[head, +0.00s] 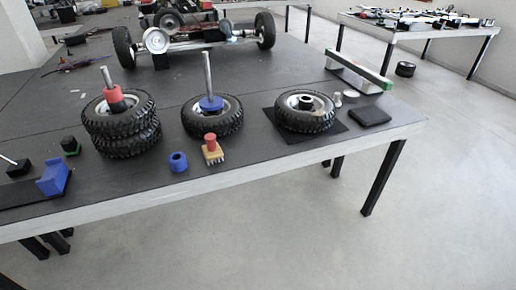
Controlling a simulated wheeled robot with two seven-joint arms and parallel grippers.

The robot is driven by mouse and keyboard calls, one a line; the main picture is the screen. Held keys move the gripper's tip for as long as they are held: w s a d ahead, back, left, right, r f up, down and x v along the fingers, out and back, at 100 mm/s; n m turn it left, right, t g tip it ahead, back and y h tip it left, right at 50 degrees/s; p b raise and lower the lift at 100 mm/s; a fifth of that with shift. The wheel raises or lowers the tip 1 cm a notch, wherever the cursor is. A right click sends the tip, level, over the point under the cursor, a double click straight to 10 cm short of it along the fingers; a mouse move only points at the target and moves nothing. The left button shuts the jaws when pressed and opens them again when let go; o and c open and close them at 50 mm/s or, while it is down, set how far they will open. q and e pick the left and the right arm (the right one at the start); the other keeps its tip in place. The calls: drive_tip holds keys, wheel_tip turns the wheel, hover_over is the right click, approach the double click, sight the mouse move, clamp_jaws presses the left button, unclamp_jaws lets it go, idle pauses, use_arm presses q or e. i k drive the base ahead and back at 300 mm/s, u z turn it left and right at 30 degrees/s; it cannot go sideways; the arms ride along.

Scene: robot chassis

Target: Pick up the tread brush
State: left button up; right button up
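The tread brush (213,154) appears to be the small tan block with a red knob on top and pale bristles below. It sits near the front edge of the dark table (120,195), in front of the middle tire (228,123). It stands apart from the blue ring (178,162) to its left. Neither of my grippers is in the head view.
Two stacked tires (122,140) with a post and red collar stand left. A third tire (318,122) lies on a black mat (287,134). A blue block (53,178) is front left. A wheeled chassis (190,40) stands behind. Floor (300,230) in front is clear.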

sight(212, 150)
drive_tip(key=z, duration=1.15)
drive_tip(key=i, duration=1.35)
drive_tip(key=u, duration=2.3)
